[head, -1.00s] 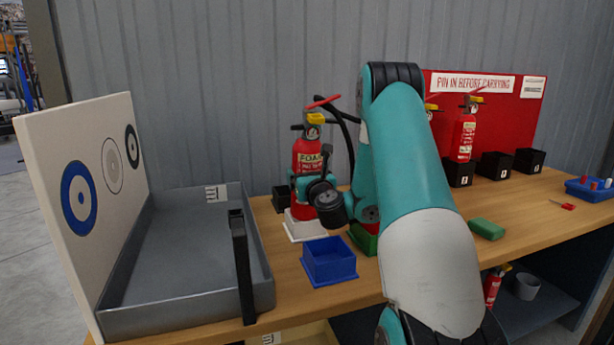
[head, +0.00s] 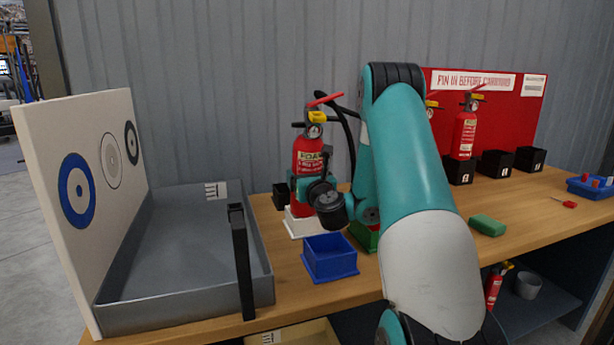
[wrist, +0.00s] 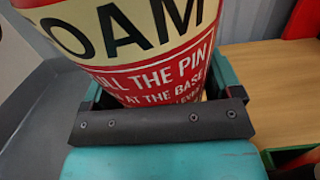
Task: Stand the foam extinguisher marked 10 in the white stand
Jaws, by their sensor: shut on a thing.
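The red foam extinguisher (head: 308,155), with a cream FOAM label, yellow collar and red lever, stands upright in the head view. Its base is at the white stand (head: 303,226), seemingly within its rim; I cannot tell whether it rests on the bottom. My gripper (head: 312,186) is shut around its lower body. In the wrist view the extinguisher's label (wrist: 150,45) fills the space behind the dark jaw bar (wrist: 160,120). No number 10 is legible in these frames.
A blue box (head: 330,258) stands in front of the white stand, with a green stand (head: 364,236) right of it. A grey tray (head: 262,270) lies left. Another extinguisher (head: 464,135) stands in a black holder by the red board. A green block (head: 487,225) lies on the bench.

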